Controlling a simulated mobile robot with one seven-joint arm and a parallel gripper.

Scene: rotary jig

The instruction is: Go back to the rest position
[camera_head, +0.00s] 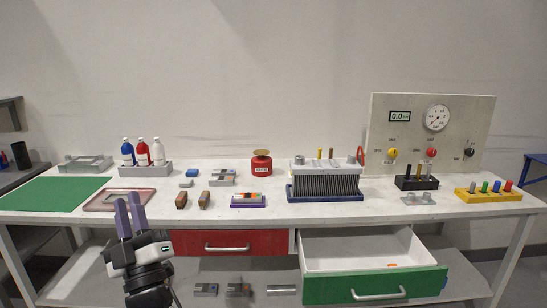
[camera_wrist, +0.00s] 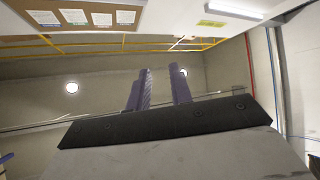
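My gripper (camera_head: 127,201) is raised at the lower left in the head view, in front of the workbench's (camera_head: 270,218) front edge. Its two purple fingers point up and stand apart with nothing between them. The wrist view also shows the fingers of my gripper (camera_wrist: 161,80) with a gap between them, against the wall and ceiling. From the head camera, the fingers overlap the pink-rimmed tray (camera_head: 97,205) on the bench. I cannot tell how far apart they are in depth.
The green-fronted drawer (camera_head: 375,288) is pulled out at the lower right; the red drawer (camera_head: 228,242) is shut. Bottles (camera_head: 142,153), a red scale (camera_head: 262,163), a finned unit (camera_head: 325,182) and a gauge panel (camera_head: 472,115) stand on the bench. A green mat (camera_head: 50,193) lies left.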

